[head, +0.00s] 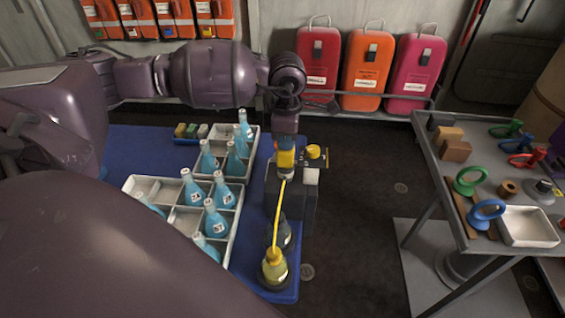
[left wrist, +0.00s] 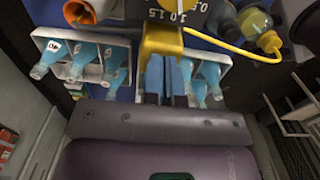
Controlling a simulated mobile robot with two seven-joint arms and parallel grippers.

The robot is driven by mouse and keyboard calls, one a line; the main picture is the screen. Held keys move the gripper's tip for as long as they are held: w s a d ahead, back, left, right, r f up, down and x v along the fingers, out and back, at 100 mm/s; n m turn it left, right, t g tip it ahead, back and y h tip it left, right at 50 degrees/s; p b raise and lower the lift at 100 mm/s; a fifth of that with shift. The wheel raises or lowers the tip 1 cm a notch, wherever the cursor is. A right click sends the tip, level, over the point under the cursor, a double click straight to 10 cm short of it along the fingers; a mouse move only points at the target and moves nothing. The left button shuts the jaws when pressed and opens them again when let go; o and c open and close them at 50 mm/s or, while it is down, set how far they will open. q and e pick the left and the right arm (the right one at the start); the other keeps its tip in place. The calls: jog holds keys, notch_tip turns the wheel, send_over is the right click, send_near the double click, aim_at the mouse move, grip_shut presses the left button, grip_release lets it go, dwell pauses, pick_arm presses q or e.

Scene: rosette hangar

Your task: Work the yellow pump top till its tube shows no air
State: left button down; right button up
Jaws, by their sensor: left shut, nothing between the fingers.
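The yellow pump top (head: 287,159) sits on a dark pump body (head: 297,197) at the right edge of the blue mat. In the left wrist view the yellow pump top (left wrist: 162,38) is just beyond my fingers. My left gripper (head: 284,143) is shut and empty, right at the pump top; its blue fingers show in the wrist view (left wrist: 166,78). I cannot tell whether they touch it. A thin yellow tube (head: 278,215) runs from the pump to a yellow-topped bottle (head: 273,269). It looks yellow along its length; any air inside is too small to tell. My right gripper is not in view.
White divided trays (head: 236,226) with blue bottles (head: 220,190) stand left of the pump. A yellow knob (head: 313,152) is beside it. A grey table (head: 480,240) with rings, blocks and a white tray stands right, across open floor.

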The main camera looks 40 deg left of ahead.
pick_arm(q)
jog(key=shift+r, duration=0.1)
jog(key=shift+r+p, duration=0.6)
jog(key=shift+r, duration=0.6)
jog(key=shift+r+p, duration=0.3)
jog(key=shift+r, duration=0.4)
jog(key=shift+r+p, duration=0.4)
jog(key=shift+r, duration=0.55)
jog(key=shift+r+p, duration=0.35)
jog(key=shift+r, duration=0.35)
notch_tip(320, 180, up, 3)
jog(key=shift+r+p, duration=0.1)
jog(key=shift+p, duration=0.6)
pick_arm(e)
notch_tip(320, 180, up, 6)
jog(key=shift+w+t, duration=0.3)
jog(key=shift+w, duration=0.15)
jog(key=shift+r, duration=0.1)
